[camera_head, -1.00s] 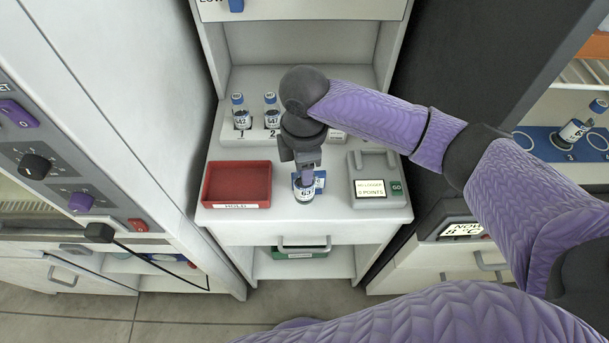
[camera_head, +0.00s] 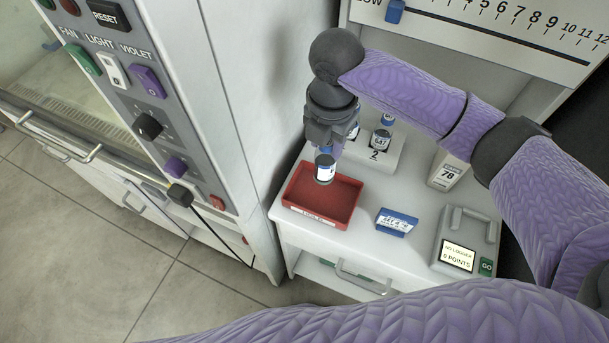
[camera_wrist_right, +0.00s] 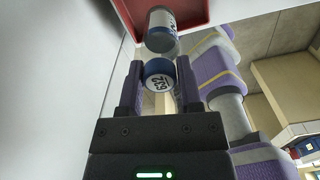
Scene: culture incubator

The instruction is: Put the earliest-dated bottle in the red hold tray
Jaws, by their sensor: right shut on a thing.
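My right gripper (camera_head: 325,150) is shut on a small bottle (camera_head: 325,172) with a blue cap and white label. It holds the bottle upright over the back left of the red hold tray (camera_head: 347,222). I cannot tell whether its base touches the tray floor. In the right wrist view the bottle's blue cap (camera_wrist_right: 158,74), its top marked like "632", sits between the fingers, and the red tray (camera_wrist_right: 195,12) lies beyond. Another bottle (camera_head: 381,138) stands at place 2 of the white rack (camera_head: 374,160); one at place 1 is mostly hidden behind my gripper. My left gripper is out of view.
A small blue labelled block (camera_head: 397,222) stands right of the tray. A grey logger (camera_head: 465,240) with a lit screen and green button is farther right. A white box marked 78 (camera_head: 447,172) stands behind. A tall cabinet wall (camera_head: 245,100) rises close on the left.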

